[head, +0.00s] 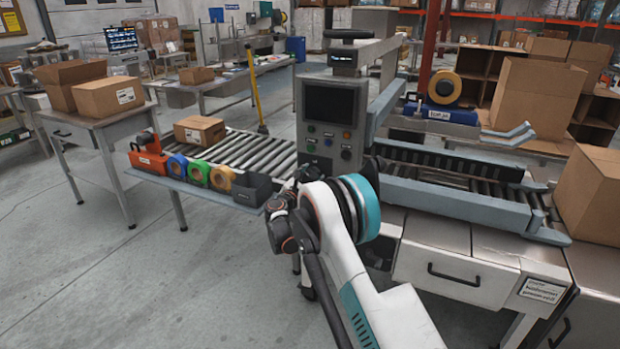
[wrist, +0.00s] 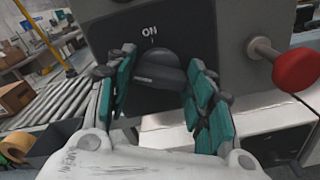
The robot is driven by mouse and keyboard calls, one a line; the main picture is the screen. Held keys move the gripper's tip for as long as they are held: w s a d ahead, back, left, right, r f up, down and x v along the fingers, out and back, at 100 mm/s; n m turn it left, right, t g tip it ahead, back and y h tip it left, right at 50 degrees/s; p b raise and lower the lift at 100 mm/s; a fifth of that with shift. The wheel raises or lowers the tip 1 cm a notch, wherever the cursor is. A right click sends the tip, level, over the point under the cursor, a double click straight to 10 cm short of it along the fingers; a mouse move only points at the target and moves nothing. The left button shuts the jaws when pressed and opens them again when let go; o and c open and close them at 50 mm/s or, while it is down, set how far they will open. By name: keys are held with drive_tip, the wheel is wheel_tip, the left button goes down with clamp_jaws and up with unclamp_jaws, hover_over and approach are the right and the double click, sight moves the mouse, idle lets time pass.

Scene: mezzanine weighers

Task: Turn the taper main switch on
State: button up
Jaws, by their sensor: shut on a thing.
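The taper main switch (wrist: 158,68) is a black rotary knob on a grey panel in the wrist view, with the word ON printed above it. The knob's grip bar looks to lie nearly crosswise, not clearly in line with the ON mark. My gripper (wrist: 158,80) has its teal-padded fingers on either side of the knob and is shut on it. In the head view my gripper (head: 305,174) is at the lower part of the taper's grey control box (head: 328,92), and the switch is hidden there.
A red mushroom button (wrist: 296,69) sticks out to the right of the switch. A roller conveyor (head: 250,150) runs to the left, with a shelf of tape rolls (head: 199,173) in front. A carton (head: 199,130) stands on the rollers. The floor at left is clear.

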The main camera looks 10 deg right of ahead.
drive_tip(key=m, duration=1.2)
drive_tip(key=shift+f, duration=0.1)
drive_tip(key=shift+m, duration=0.3)
idle(0.3)
drive_tip(key=o, duration=1.1)
drive_tip(key=shift+c, duration=0.2)
drive_tip(key=shift+s, duration=0.1)
drive_tip(key=v, duration=1.2)
drive_tip(key=shift+d, duration=0.1)
